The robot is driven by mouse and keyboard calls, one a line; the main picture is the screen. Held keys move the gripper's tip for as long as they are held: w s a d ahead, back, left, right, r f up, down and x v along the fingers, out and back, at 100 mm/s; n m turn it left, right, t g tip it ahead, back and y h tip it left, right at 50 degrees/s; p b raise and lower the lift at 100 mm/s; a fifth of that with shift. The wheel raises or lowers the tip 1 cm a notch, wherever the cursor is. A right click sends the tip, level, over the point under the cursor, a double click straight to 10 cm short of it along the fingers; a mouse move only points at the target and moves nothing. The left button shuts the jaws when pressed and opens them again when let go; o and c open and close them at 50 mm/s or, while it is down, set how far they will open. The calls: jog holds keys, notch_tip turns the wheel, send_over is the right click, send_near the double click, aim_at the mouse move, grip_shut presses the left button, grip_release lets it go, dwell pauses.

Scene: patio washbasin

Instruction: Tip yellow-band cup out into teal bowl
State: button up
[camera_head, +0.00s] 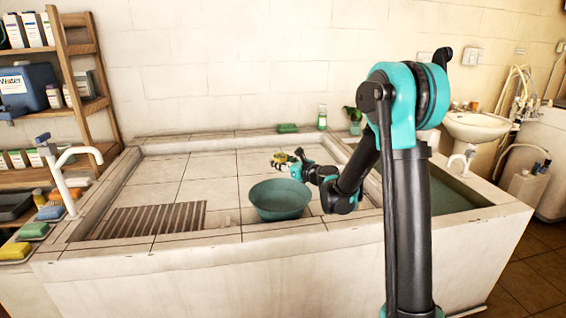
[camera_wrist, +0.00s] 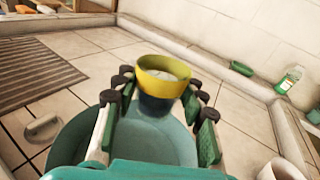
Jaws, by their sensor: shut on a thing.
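The yellow-band cup (camera_wrist: 164,88) is held between the fingers of my gripper (camera_wrist: 160,92). It has a wide yellow band and a dark blue lower part. Its mouth is visible in the wrist view, with something pale inside. In the head view my gripper (camera_head: 287,162) and the small yellow cup (camera_head: 281,158) are above the far side of the teal bowl (camera_head: 280,203). The bowl stands on the tiled basin floor. In the wrist view the bowl (camera_wrist: 70,142) lies below and behind the cup, partly hidden by my gripper. The cup's exact tilt is hard to tell.
A drain grate (camera_head: 150,220) lies left of the bowl. A green sponge (camera_head: 287,128) and a green bottle (camera_head: 322,118) stand on the back ledge. A white tap (camera_head: 62,172) is at the left. A pale object (camera_wrist: 42,128) lies on the tiles. Tiles behind the bowl are clear.

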jog(key=shift+w+d+f+n+g+h, duration=0.1)
jog(key=shift+d+f+n+g+h, duration=0.1)
jog(key=shift+f+n+h, duration=0.5)
jog(key=shift+d+f+n+g+h, duration=0.2)
jog(key=shift+f+n+h, duration=0.2)
jog(key=shift+f+n, duration=0.5)
jog(key=n+h, duration=0.3)
jog(key=f+n+t+h, duration=0.1)
jog(key=n+h, duration=0.2)
jog(key=n, duration=0.1)
jog(key=d+f+n+h, duration=0.1)
jog(key=n+h, duration=0.2)
jog(key=shift+w+t, duration=0.15)
jog(key=shift+t, duration=0.25)
jog(key=shift+n, duration=0.3)
jog(key=shift+f, duration=0.1)
